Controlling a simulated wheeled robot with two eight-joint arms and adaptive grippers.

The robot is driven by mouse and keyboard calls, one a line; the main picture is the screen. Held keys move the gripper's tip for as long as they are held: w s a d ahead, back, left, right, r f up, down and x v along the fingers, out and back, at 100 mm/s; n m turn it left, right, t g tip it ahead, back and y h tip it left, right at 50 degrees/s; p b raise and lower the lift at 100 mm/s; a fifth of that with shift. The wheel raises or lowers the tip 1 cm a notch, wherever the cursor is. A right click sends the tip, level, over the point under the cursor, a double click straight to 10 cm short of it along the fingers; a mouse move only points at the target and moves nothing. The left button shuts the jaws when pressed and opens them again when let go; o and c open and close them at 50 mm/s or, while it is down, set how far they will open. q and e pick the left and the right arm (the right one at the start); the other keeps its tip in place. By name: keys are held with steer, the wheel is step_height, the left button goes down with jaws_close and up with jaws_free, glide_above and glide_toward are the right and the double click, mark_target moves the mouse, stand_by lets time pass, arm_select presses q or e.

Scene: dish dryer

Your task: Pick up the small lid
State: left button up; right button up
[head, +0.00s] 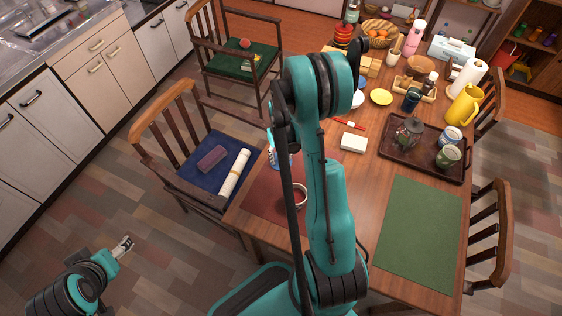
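I cannot pick out a separate small lid with certainty. A glass pot (408,132) with a dark top stands on the brown tray (388,152) on the right half of the table; whether that top is a loose lid is too small to tell. My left gripper (126,245) is low at the left, over the floor and away from the table; its fingers are too small to read. My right arm rises through the middle of the view and hides part of the table.
The wooden table (367,203) holds a green mat (420,232), a reddish mat (262,198), a cup (300,196), a white box (354,143), a yellow plate (381,96) and a yellow pitcher (463,105). Chairs surround it. A chair with a blue cushion (205,184) stands left.

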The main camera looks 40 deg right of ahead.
steer(key=c, duration=1)
arm_select(q)
steer(key=shift+r, duration=0.1)
arm_select(e)
steer(key=shift+o, duration=0.2)
steer(key=shift+r, duration=0.1)
